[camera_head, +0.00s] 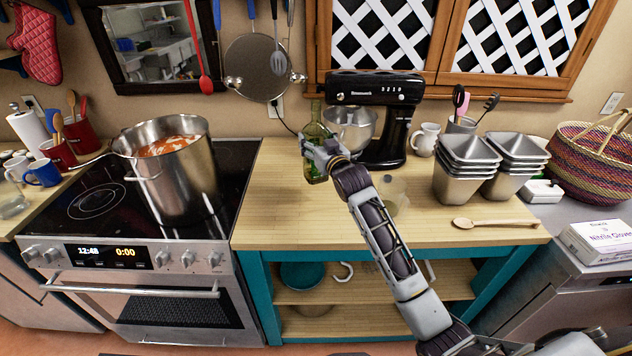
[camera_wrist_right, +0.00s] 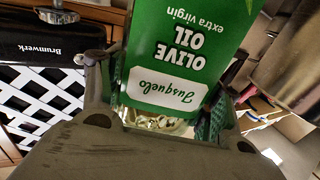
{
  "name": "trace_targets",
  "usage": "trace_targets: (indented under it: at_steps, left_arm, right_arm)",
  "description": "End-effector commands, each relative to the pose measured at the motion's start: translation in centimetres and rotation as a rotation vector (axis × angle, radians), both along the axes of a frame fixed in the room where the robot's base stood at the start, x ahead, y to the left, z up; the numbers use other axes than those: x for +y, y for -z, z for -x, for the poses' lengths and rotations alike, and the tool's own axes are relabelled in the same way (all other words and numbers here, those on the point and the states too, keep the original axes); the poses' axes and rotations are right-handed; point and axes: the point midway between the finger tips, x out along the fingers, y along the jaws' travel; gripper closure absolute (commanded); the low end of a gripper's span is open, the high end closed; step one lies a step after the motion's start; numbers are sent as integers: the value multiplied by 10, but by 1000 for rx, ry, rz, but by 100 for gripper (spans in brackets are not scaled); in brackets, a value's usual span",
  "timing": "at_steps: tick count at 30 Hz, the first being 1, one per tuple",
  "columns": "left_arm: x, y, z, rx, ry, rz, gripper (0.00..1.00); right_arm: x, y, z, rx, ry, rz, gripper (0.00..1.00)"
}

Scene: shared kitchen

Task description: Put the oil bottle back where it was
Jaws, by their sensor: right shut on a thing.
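The oil bottle (camera_head: 314,131) is upright, green, with a slim neck, over the back left part of the wooden counter (camera_head: 274,200), left of the mixer. My right gripper (camera_head: 320,152) is shut on its body. In the right wrist view its green olive oil label (camera_wrist_right: 185,55) shows upside down between the two fingers of my right gripper (camera_wrist_right: 160,98). The gripper hides the middle of the bottle in the head view. I cannot tell whether the base touches the counter. My left gripper is not in view.
A black stand mixer (camera_head: 385,120) with a steel bowl (camera_head: 352,128) stands close right of the bottle. Stacked metal tins (camera_head: 461,170) and a wooden spoon (camera_head: 490,223) are further right. The stove with a large pot (camera_head: 180,185) is left. The counter's left part is clear.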

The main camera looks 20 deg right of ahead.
Motion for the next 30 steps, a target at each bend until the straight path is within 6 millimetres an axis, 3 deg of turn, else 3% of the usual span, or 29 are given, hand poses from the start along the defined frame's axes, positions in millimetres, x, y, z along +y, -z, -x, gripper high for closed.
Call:
trace_targets:
  at_steps: [12, 30]
  left_arm:
    - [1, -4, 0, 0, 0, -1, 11]
    - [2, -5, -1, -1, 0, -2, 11]
  right_arm:
    - [0, 48, 0, -2, 0, -1, 78]
    - [0, 63, 0, -1, 0, -1, 78]
